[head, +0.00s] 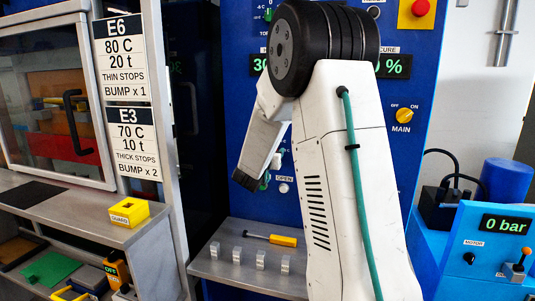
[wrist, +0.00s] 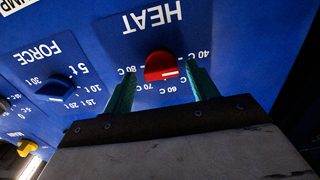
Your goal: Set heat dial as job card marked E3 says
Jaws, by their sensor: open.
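The job card marked E3 (head: 133,142) hangs on the left post and reads 70 C, 10 t, thick stops, bump x 2. The heat dial (wrist: 160,66) is a red knob on the blue panel, upside down in the wrist view, with marks from 40 C to 80 C. A white line shows on its lower right face; I cannot tell exactly which mark it points at. My gripper (wrist: 162,72) is open, its teal fingers on either side of the knob. Contact is unclear. In the head view my arm hides the dial.
The blue force dial (wrist: 55,90) sits beside the heat dial. The E6 card (head: 119,60) hangs above E3. A shelf (head: 222,273) below the panel holds several metal blocks and a yellow-handled tool (head: 283,240). A red stop button (head: 420,8) is at upper right.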

